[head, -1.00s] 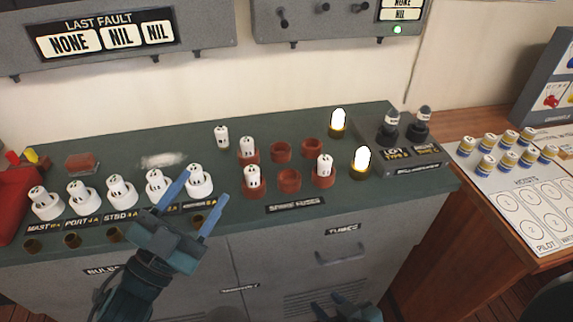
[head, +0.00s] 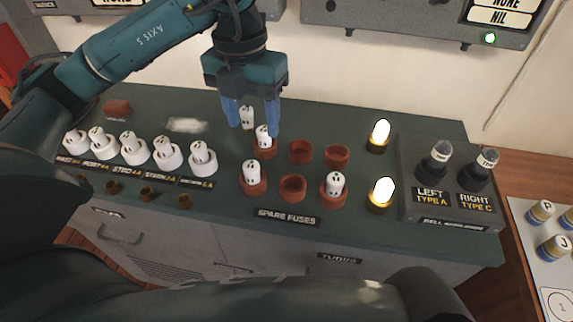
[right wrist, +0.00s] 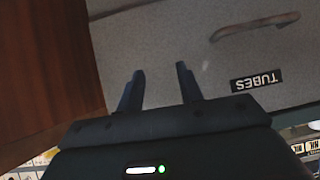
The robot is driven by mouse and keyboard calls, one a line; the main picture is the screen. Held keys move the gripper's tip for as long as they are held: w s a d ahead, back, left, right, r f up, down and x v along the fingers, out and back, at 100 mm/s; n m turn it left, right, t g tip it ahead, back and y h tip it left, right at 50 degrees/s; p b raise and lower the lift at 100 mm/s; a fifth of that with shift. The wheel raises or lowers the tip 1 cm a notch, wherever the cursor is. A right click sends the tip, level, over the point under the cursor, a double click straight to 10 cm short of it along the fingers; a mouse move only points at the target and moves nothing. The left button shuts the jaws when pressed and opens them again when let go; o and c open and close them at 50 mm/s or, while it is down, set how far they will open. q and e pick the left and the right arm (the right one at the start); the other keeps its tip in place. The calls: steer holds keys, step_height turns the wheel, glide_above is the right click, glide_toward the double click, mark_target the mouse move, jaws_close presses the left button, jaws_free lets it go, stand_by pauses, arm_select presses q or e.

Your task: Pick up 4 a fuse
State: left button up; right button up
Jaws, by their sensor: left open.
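My left gripper (head: 251,120) is open and points down over the back left of the spare fuses group. A white fuse (head: 264,137) stands in a red-brown socket (head: 265,152) just below its right finger. Another white fuse (head: 247,118) shows between the fingers, outside the sockets; I cannot tell whether the fingers touch it. Two more spare fuses, the front left (head: 251,171) and front right (head: 335,183), stand in sockets. Fuse ratings are too small to read. My right gripper (right wrist: 160,88) is open and empty in the right wrist view, before a grey cabinet front.
Several white fuses in white holders (head: 134,154) line the left of the green counter. Empty red-brown sockets (head: 300,151) stand among the spares. Two lit lamps (head: 382,194) and the bell box (head: 447,205) stand to the right. A grey panel (head: 420,18) hangs above.

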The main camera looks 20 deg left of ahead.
arm_select(q)
glide_above(251, 165)
steer(key=shift+y, duration=0.3)
steer(key=f, duration=0.7)
steer(key=shift+w+d, duration=0.15)
steer(key=shift+w, duration=0.05)
steer(key=shift+s+f+p, duration=0.15)
steer(key=shift+f+p, duration=0.3)
steer(key=shift+f, duration=0.95)
steer(key=shift+s+f+p, duration=0.1)
steer(key=shift+f+p, duration=0.3)
steer(key=shift+f, duration=1)
steer(key=shift+c, duration=0.2)
steer(key=c, duration=1)
